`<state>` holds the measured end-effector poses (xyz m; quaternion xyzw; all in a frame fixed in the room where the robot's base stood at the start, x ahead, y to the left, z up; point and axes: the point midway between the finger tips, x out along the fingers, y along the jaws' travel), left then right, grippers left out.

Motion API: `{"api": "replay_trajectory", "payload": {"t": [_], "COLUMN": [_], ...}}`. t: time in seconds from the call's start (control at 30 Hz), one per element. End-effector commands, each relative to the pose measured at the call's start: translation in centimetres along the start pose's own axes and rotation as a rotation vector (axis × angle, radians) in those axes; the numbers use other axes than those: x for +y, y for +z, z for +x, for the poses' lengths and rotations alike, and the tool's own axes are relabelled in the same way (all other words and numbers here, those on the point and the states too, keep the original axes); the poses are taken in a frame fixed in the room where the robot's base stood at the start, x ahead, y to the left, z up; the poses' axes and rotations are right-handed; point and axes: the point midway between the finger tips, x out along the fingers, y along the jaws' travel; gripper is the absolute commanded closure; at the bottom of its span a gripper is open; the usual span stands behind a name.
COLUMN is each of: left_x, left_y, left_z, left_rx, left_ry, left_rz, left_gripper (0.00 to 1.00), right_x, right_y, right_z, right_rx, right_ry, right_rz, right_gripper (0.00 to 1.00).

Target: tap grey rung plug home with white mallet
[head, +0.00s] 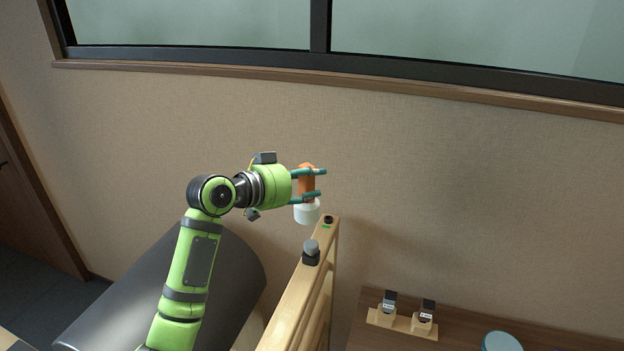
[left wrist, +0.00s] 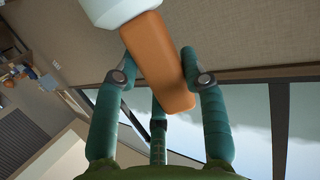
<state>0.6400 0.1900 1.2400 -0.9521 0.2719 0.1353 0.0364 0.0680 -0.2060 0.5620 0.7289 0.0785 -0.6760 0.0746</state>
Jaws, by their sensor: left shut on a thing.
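My left gripper (head: 308,184) is shut on the orange handle (head: 306,180) of the white mallet. The mallet's white head (head: 307,213) hangs below the fingers in the head view. In the left wrist view the handle (left wrist: 160,62) lies between the fingers, and part of the white head (left wrist: 112,8) shows at the top edge. The grey rung plug (head: 312,246) stands proud of a black collar on top of the wooden rail (head: 290,308). The mallet head appears just above the plug in the picture, apart from it. My right gripper is not in view.
A small wooden stand (head: 402,323) with two dark-topped pieces is on the brown table (head: 462,318) at right. A grey cylinder (head: 120,300) lies left of the rail.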

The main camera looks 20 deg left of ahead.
Motion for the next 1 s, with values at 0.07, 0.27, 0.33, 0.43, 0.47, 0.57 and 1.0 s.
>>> {"api": "replay_trajectory", "payload": {"t": [0.07, 0.27, 0.33, 0.43, 0.47, 0.57, 1.0], "left_x": [0.1, 0.1, 0.1, 0.1, 0.1, 0.1, 0.1], "left_y": [-0.3, 0.7, 1.2, 2.2, 2.5, 3.4, 4.1], "left_z": [-0.1, 0.2, 0.4, 0.6, 0.7, 1.0, 1.2], "left_rx": [0.004, 0.003, 0.004, 0.004, 0.004, 0.003, 0.005], "left_ry": [0.000, -0.001, -0.001, -0.002, -0.002, -0.002, -0.002], "left_rz": [0.001, -0.002, -0.002, -0.002, -0.001, -0.001, -0.001], "left_gripper": [1.00, 1.00, 1.00, 1.00, 1.00, 1.00, 1.00], "right_x": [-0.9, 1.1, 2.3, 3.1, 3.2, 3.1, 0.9], "right_y": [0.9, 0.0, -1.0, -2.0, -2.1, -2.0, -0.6], "right_z": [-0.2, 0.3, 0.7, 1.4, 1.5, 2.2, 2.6], "right_rx": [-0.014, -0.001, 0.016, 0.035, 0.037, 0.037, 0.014], "right_ry": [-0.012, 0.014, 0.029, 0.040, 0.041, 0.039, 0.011], "right_rz": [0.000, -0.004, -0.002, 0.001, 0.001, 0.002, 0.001], "right_gripper": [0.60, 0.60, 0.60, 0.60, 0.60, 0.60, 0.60]}}
